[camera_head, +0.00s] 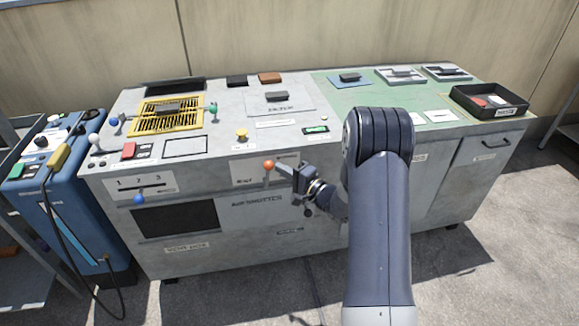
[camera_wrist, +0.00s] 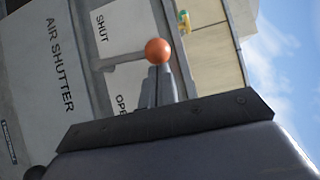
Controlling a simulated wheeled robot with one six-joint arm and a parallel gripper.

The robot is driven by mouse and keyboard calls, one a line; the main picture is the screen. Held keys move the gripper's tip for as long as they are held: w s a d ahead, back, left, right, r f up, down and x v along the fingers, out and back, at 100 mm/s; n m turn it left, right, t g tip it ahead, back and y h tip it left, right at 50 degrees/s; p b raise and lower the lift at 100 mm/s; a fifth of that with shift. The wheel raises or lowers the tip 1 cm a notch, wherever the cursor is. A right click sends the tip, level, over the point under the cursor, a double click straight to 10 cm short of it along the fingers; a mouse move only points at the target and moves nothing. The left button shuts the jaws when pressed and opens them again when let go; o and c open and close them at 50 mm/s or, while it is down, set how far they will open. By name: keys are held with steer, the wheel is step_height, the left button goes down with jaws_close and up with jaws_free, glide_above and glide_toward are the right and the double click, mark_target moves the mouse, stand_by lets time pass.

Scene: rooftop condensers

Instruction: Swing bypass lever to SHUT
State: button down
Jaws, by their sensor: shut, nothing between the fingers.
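The lever's orange ball knob (camera_head: 268,165) stands out from a white plate (camera_head: 240,175) on the console's front. In the wrist view the orange knob (camera_wrist: 158,51) shows just beyond my fingertips, with a SHUT label (camera_wrist: 101,27) and a partly hidden OPEN label (camera_wrist: 121,104) beside it. My gripper (camera_head: 281,168) is shut and empty, close to the knob on its right in the head view; its fingers (camera_wrist: 160,75) also show in the wrist view. I cannot tell whether they touch the knob.
An AIR SHUTTER label (camera_wrist: 60,62) is on the front panel. A blue-knobbed lever (camera_head: 138,198) sits at the left below the numbers 1 2 3. A yellow knob (camera_head: 242,134) and a black tray (camera_head: 490,101) are on the top. A blue machine (camera_head: 62,205) stands at the left.

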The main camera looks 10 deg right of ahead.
mark_target(266, 169)
steer(key=a+r+n+p, duration=0.1)
steer(key=a+n+g+h+p, duration=0.1)
steer(key=a+p, duration=0.1)
steer(key=shift+r+n+g, duration=0.3)
steer(key=shift+r+n, duration=0.05)
steer(key=shift+n, duration=0.05)
steer(key=shift+a+f+n+g+h+p, duration=0.1)
steer(key=shift+a+n+g+h+p, duration=0.3)
steer(key=shift+a+n+h+p, duration=0.45)
steer(key=shift+a+f, duration=0.1)
steer(key=shift+a, duration=0.65)
